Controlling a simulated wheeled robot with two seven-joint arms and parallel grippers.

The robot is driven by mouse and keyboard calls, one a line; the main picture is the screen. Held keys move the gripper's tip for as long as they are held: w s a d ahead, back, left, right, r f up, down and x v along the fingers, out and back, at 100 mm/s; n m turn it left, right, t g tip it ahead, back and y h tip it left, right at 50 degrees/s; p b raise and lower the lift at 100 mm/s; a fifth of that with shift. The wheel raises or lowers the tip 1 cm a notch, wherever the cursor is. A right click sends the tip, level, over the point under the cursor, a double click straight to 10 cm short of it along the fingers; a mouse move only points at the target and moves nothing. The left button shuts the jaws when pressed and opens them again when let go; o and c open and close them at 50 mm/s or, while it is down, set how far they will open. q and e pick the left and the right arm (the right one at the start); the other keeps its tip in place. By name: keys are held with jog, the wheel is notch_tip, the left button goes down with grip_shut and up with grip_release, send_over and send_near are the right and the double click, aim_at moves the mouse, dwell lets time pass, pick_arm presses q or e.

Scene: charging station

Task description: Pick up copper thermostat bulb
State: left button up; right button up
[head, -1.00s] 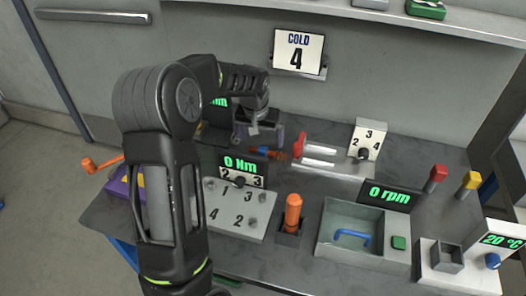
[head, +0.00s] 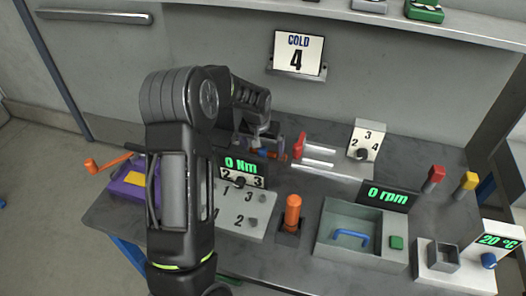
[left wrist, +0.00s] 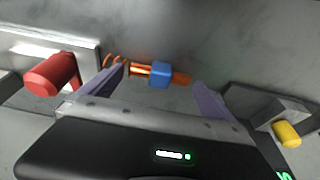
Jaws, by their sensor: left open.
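The copper thermostat bulb, a thin copper-orange rod with a blue block (left wrist: 160,75) around its middle and a coil at one end, lies near the back wall in the left wrist view. My left gripper (left wrist: 160,88) is open, with one finger to each side of the blue block; whether the fingers touch the part cannot be told. In the head view the bulb (head: 276,155) is partly hidden by my left gripper (head: 262,143), which hangs over it from the left. My right gripper is not in view.
A red handle (head: 299,145) with pale rails stands just right of the bulb. The "0 Nm" display (head: 240,165) is in front of it. A purple box (head: 130,185) with an orange crank is at the left. The grey wall (head: 215,60) is close behind.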

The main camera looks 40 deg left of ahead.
aim_at(263, 149)
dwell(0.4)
pick_arm(q)
jog(key=c, duration=1.3)
jog(key=shift+r, duration=0.1)
notch_tip(263, 149, up, 10)
jog(key=b, duration=0.1)
dwell(0.4)
